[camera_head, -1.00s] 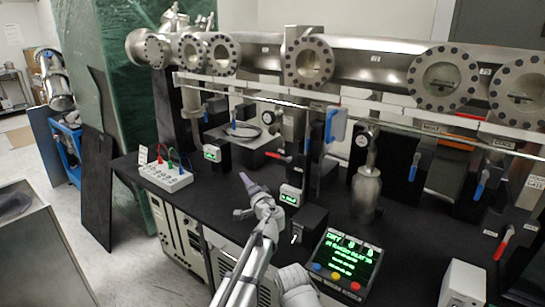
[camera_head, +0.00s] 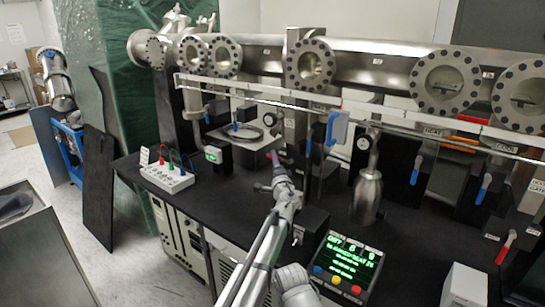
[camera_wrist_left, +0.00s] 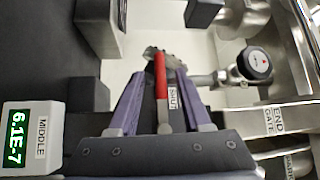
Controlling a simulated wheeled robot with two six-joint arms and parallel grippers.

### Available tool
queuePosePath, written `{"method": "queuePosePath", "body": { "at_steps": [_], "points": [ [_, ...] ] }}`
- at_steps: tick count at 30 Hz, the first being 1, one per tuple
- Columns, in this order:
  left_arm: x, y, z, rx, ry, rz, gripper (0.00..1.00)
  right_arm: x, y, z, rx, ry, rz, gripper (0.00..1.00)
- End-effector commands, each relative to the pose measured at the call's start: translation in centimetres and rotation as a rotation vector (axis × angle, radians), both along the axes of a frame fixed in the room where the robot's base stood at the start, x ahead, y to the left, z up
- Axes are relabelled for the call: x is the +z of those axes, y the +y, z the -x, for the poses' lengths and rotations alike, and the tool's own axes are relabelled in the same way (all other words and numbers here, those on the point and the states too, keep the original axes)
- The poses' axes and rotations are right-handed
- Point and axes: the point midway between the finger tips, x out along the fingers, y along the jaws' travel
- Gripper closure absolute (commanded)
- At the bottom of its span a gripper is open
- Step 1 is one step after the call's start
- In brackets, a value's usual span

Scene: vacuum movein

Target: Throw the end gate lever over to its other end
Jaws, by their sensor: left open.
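The end gate lever is a red handle (camera_wrist_left: 161,75) in the left wrist view, beside a small SHUT label (camera_wrist_left: 173,98); an END GATE label (camera_wrist_left: 275,120) is on the metal bar to the right. My left gripper (camera_wrist_left: 160,73) is open, with one purple finger on each side of the red handle. I cannot tell whether either finger touches it. In the head view my left gripper (camera_head: 276,160) reaches over the bench and mostly hides the lever. My right gripper is not in view.
A round black gauge (camera_wrist_left: 255,65) is close to the right of the handle. A MIDDLE readout (camera_wrist_left: 30,137) is at lower left. On the black bench are a control console (camera_head: 345,262), a metal bottle (camera_head: 368,195) and a white socket box (camera_head: 167,177). Blue levers (camera_head: 484,187) hang at right.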

Motion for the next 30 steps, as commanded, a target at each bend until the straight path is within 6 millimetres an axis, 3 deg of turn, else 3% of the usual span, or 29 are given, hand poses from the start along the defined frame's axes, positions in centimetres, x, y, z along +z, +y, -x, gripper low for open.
{"method": "queuePosePath", "body": {
  "at_steps": [1, 5, 14, 27, 30],
  "points": [
    [0.2, 0.0, -1.1, -0.001, 0.0, 0.0, 0.52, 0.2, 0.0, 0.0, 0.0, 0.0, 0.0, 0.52],
    [0.4, 0.1, -2.3, -0.005, 0.0, 0.0, 0.52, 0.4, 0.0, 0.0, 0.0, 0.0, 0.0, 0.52],
    [0.4, 0.2, -2.5, -0.006, 0.0, 0.0, 0.52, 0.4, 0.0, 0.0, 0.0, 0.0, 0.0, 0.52],
    [0.4, 0.2, -2.4, -0.006, 0.0, 0.0, 1.0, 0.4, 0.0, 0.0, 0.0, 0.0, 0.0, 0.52],
    [0.4, 0.2, -2.5, -0.006, 0.0, 0.0, 1.0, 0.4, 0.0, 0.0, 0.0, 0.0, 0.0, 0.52]
  ]
}}
